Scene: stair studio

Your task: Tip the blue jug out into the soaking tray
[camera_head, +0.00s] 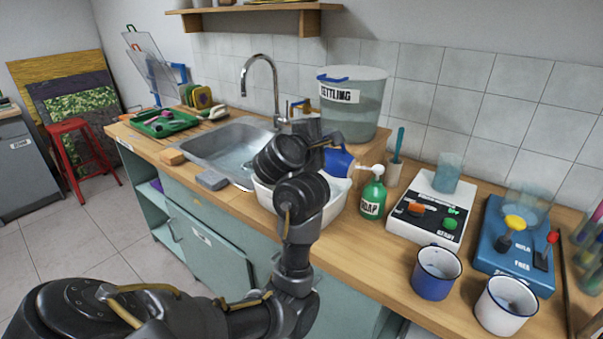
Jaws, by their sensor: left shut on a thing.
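The blue jug (340,162) is held up above the white soaking tray (338,206). It looks tilted, with its pale rim toward the lower right, over the tray's back part. My left gripper (325,147) is shut on the jug, and my dark wrist hides the fingertips and part of the jug. The tray sits on the wooden counter right of the sink, and my arm covers much of it. I cannot tell whether anything is flowing from the jug or what lies in the tray. My right gripper is out of view.
A green soap bottle (373,193) stands close right of the tray. A metal sink (218,143) lies left, and a large settling tub (352,106) stands behind. Scales (430,212), a blue device (513,245) and two mugs (437,272) crowd the right counter.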

